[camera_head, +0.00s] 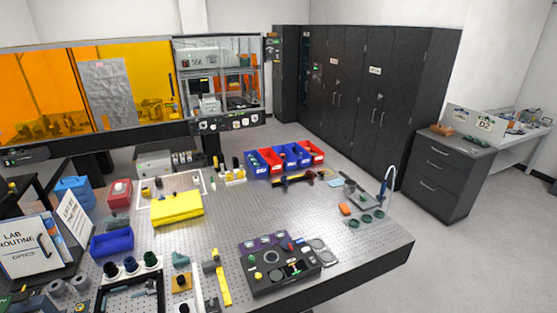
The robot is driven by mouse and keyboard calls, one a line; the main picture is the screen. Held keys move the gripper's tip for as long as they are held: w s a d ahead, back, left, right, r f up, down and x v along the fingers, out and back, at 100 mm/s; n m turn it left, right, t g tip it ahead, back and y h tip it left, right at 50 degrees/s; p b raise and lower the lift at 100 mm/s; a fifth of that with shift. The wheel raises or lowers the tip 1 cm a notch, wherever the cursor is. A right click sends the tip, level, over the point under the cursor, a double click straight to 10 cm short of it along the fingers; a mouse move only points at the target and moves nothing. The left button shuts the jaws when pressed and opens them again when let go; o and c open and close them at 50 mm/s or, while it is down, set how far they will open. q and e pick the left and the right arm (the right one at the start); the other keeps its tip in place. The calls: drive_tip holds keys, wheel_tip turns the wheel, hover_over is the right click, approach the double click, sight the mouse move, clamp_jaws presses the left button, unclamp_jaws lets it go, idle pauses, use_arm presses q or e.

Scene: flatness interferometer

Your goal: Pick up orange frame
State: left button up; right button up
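No clear orange frame stands out at this size. A small orange piece (345,209) lies near the right side of the perforated optics table (330,275), close to several dark green rings (366,218). Whether it is a frame I cannot tell. A yellow-orange square mount (181,282) with a dark round part on it stands near the front edge. An orange-brown box-like thing (442,131) rests on the dark drawer cabinet at the right. Neither of my grippers shows in the head view.
A yellow block (177,207) and a row of blue and red bins (285,158) stand on the table. A dark panel with knobs (280,265) sits at its front. A thin curved stand (387,182) rises at the right. Grey floor lies beyond the right edge.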

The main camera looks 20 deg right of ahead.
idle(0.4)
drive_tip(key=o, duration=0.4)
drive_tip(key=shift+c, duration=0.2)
